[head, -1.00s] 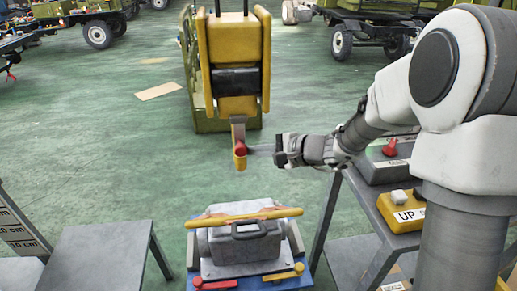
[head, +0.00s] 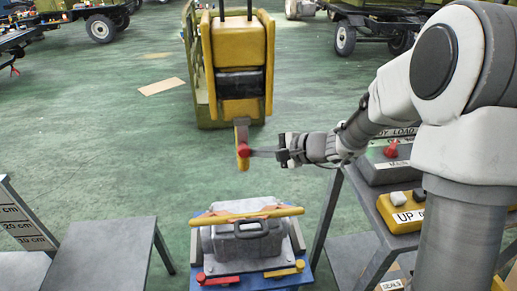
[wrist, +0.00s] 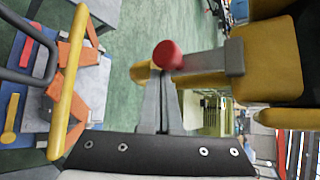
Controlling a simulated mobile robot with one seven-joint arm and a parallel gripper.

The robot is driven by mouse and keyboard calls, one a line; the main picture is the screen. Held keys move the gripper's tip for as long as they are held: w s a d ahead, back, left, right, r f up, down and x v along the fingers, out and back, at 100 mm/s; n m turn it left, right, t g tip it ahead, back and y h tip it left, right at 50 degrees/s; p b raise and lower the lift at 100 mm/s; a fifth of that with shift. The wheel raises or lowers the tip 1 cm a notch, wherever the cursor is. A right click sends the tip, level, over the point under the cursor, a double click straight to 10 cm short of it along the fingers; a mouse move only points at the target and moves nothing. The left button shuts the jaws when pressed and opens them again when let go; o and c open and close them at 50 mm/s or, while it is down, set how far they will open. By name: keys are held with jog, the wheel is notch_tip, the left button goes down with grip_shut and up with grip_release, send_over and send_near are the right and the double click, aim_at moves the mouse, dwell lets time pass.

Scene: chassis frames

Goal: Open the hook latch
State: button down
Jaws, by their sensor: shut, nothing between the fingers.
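The hook (head: 242,162) hangs below the yellow hoist block (head: 237,50) on a grey shank. A red knob (head: 243,150), perhaps part of the latch, sits at the hook's side. My gripper (head: 254,153) reaches in from the right, its thin fingers shut and empty, with the tips at or very near the knob. In the wrist view the fingers (wrist: 161,95) point toward the red knob (wrist: 168,54) and the yellow hook (wrist: 141,73), partly covering the hook. I cannot tell whether they touch. The hook's opening and the latch's position are not clear.
A grey case (head: 250,240) under a yellow bar (head: 246,215) rests on a blue stand below the hook. A control box marked UP (head: 404,212) stands on a table at right, beside my arm. A grey table (head: 105,250) stands left. Green floor is open behind.

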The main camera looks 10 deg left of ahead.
jog(key=shift+s+r+g+p, duration=0.2)
jog(key=shift+r+g+p, duration=0.15)
jog(key=shift+p, duration=0.5)
notch_tip(320, 180, up, 11)
jog(key=s+m+g+h+p, duration=0.1)
jog(key=m+g+h+p, duration=0.1)
jog(key=p, duration=0.8)
jog(key=shift+s+d+g, duration=0.25)
jog(key=shift+s+g, duration=0.15)
jog(key=shift+g, duration=0.15)
jog(key=shift+w, duration=0.15)
